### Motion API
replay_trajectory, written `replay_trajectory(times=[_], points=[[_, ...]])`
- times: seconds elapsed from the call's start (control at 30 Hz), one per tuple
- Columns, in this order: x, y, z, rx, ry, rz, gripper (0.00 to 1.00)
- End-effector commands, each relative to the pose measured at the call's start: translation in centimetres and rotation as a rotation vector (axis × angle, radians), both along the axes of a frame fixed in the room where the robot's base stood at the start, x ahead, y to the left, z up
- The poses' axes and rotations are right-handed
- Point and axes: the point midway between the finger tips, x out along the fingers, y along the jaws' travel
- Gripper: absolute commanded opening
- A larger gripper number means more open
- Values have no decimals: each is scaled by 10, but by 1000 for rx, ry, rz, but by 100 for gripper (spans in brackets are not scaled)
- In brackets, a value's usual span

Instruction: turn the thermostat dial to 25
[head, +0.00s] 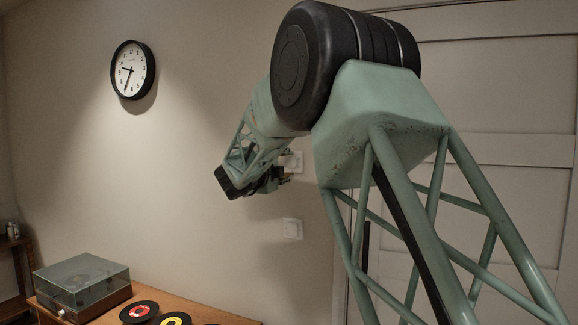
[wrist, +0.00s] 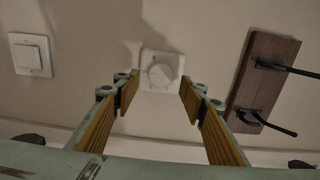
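The thermostat is a small white square plate with a round white dial (wrist: 161,76) on the wall, in the upper middle of the wrist view. Its numbers are too small to read. My gripper (wrist: 158,98) is open, with one ribbed yellow-brown finger on each side below the dial and clear gaps between. No contact with the dial shows. In the head view my gripper (head: 284,178) is close to the wall beside a white plate (head: 296,161), partly hidden by my arm, which appears to be the thermostat.
A white wall switch (wrist: 30,54) is left of the dial in the wrist view, and a dark wooden board with black hooks (wrist: 264,80) is on the right. A second white plate (head: 292,228) is lower on the wall. A clock (head: 132,69) hangs left; a record player (head: 82,287) stands below.

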Motion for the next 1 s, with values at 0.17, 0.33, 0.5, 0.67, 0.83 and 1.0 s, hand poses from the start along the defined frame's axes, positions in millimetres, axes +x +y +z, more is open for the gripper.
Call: replay_trajectory(times=[0.17, 0.33, 0.5, 0.67, 0.83, 1.0], points=[[-26, 9, 0, -1, 0, 2, 38], [-50, 16, 1, 1, 0, 2, 38], [-69, 22, 1, 0, 0, 2, 38], [-81, 25, 0, 0, 0, 1, 38], [-85, 26, 0, 0, 0, 1, 38], [-85, 26, 0, 0, 0, 0, 38]])
